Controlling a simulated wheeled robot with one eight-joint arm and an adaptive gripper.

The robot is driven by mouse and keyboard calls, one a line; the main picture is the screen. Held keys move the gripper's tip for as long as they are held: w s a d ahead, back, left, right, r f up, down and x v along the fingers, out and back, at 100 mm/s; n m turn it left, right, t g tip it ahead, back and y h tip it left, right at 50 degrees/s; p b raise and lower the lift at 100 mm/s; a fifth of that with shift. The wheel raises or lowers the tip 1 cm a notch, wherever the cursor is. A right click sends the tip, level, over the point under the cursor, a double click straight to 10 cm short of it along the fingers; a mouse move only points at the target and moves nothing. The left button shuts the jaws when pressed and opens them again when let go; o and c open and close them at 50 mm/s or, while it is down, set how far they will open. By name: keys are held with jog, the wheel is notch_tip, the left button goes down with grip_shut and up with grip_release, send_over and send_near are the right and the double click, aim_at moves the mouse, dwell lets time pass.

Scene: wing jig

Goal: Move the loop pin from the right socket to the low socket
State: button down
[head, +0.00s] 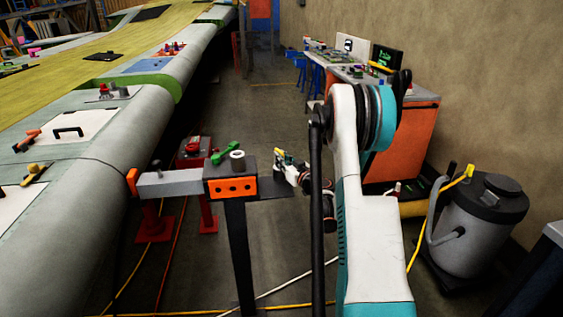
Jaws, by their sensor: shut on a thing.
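My gripper (283,163) is just right of the jig stand's head, small in the head view and partly screened by my own arm. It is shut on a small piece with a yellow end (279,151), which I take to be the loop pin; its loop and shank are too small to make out. The stand's orange block (232,188) has several dark round holes in its front face. I cannot tell which holes are the right and low sockets, or whether the pin touches the stand.
A grey bar (170,184) runs left to the wing (90,150). A vacuum cleaner (485,220) and an orange workbench (405,150) stand right. Cables cross the floor.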

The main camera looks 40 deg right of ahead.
jog(key=shift+f+b, duration=0.3)
jog(key=shift+b, duration=0.1)
jog(key=c, duration=1.7)
grip_release()
jog(key=shift+r, duration=0.2)
jog(key=shift+r+p, duration=0.25)
jog(key=shift+p, duration=0.2)
jog(key=shift+s+a, duration=0.35)
jog(key=shift+s, duration=1.65)
jog(key=shift+s+a, duration=0.3)
jog(key=shift+s, duration=1.65)
jog(key=shift+s+a, duration=0.35)
jog(key=shift+s, duration=1.65)
